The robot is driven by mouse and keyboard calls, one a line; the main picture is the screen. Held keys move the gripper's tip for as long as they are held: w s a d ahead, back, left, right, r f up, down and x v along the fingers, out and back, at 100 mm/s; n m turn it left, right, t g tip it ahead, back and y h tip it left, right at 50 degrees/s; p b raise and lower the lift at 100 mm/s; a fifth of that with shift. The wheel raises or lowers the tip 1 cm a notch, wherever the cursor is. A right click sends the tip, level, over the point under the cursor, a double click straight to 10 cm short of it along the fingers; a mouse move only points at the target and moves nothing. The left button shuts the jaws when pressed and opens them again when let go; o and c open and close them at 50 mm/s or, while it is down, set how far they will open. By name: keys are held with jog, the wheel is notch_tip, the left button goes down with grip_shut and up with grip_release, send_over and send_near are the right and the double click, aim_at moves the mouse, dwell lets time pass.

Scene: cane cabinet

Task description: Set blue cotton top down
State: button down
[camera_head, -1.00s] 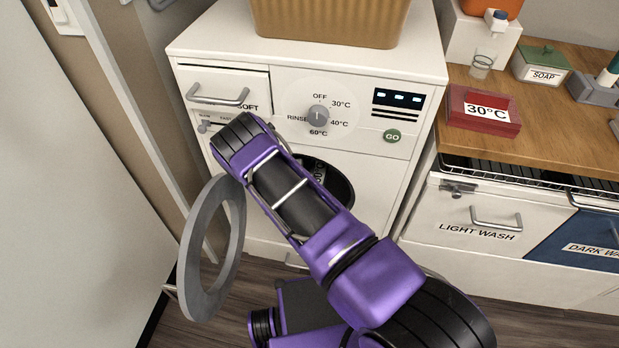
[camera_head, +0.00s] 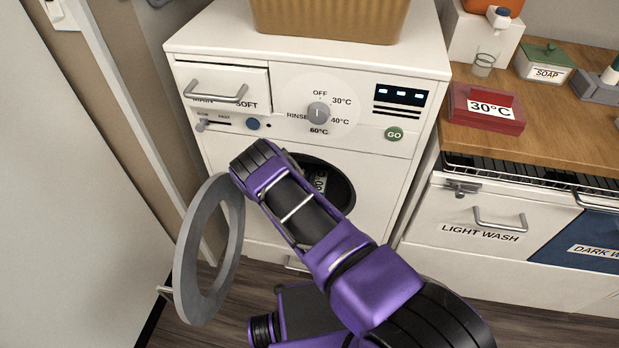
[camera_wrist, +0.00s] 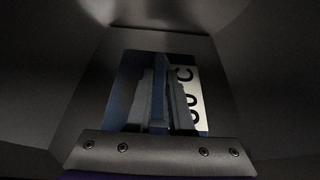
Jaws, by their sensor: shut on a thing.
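In the wrist view my gripper (camera_wrist: 160,72) is shut on a blue piece of fabric, the blue cotton top (camera_wrist: 128,82). The blue shows between and to the left of the fingers. A white label reading "0 C" in part (camera_wrist: 191,92) is to the right of the fingers. Dark grey walls surround them. A pale label piece (camera_head: 320,181) shows inside the drum. Whether the top touches the drum floor cannot be told.
The grey ring door (camera_head: 185,262) stands open at the left of the washer (camera_head: 375,165). A brown basket (camera_head: 330,22) sits on top. A red 30°C block (camera_head: 487,118) rests on the wooden counter (camera_head: 560,120) at right, above the light wash drawer (camera_head: 470,222).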

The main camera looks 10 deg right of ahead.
jog(key=shift+f, duration=0.2)
jog(key=c, duration=0.8)
grip_release()
jog(key=shift+r, duration=0.15)
jog(key=shift+s+a+r, duration=0.1)
jog(key=shift+s+r, duration=0.05)
jog(key=p+v, duration=0.2)
jog(key=v, duration=0.9)
jog(key=shift+s+a+r+p, duration=0.1)
jog(key=shift+s+a+p, duration=0.05)
jog(key=shift+s+p, duration=0.15)
